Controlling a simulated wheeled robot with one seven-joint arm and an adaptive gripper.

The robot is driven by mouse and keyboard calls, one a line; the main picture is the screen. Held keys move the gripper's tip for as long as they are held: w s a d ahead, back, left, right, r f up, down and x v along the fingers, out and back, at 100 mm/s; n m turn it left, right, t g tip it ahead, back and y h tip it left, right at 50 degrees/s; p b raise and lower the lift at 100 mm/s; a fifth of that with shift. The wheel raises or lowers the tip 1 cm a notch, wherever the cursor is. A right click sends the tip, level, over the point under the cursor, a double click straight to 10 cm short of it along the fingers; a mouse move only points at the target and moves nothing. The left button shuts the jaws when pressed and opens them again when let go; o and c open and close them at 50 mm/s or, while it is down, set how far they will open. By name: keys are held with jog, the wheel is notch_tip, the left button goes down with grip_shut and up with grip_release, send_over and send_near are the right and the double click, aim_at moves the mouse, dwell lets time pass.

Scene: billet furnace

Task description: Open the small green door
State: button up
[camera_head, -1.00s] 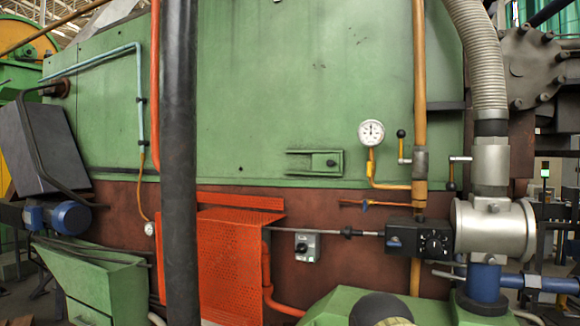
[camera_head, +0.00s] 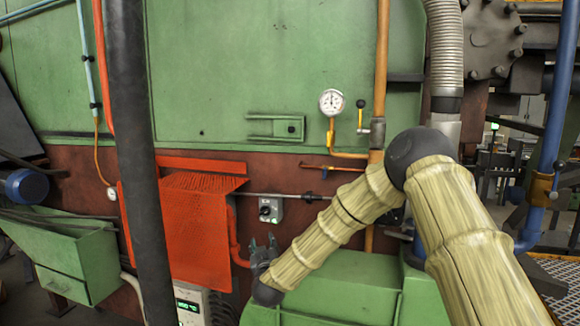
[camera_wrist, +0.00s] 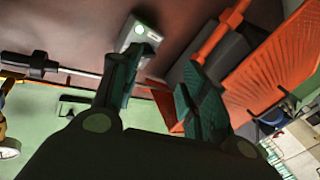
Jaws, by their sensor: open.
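The small green door (camera_head: 276,127) appears to be the little framed panel low on the large green furnace wall, with a dark square on its right part. It looks shut. My gripper (camera_head: 264,243) is below it, in front of the red-brown lower wall, well apart from the door. The jaws are open and empty. In the wrist view my gripper's two fingers (camera_wrist: 165,75) stand apart, and a dark-edged green piece (camera_wrist: 72,104) at the left may be the door, but I cannot tell for sure.
A white pressure gauge (camera_head: 332,102) and an orange vertical pipe (camera_head: 380,60) are right of the door. A grey switch box (camera_head: 270,210) is just above my gripper. An orange perforated guard (camera_head: 180,235) and a thick black pipe (camera_head: 140,170) stand to the left.

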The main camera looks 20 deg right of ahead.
jog(key=w+d+r+m+t+h+p, duration=0.1)
jog(key=w+d+r+h, duration=0.1)
jog(key=r, duration=0.6)
jog(key=w+d+r+m+t+h, duration=0.1)
jog(key=w+d+r, duration=0.1)
jog(key=r, duration=0.6)
jog(key=m+h+p, duration=0.1)
jog(key=m+h, duration=0.1)
jog(key=h, duration=0.3)
send_near(291, 130)
jog(key=p+x, duration=0.5)
jog(key=x, duration=0.2)
jog(key=shift+r, duration=0.15)
jog(key=shift+w+d+r, duration=0.15)
jog(key=shift+w+d, duration=0.25)
jog(key=shift+w, duration=0.2)
grip_shut()
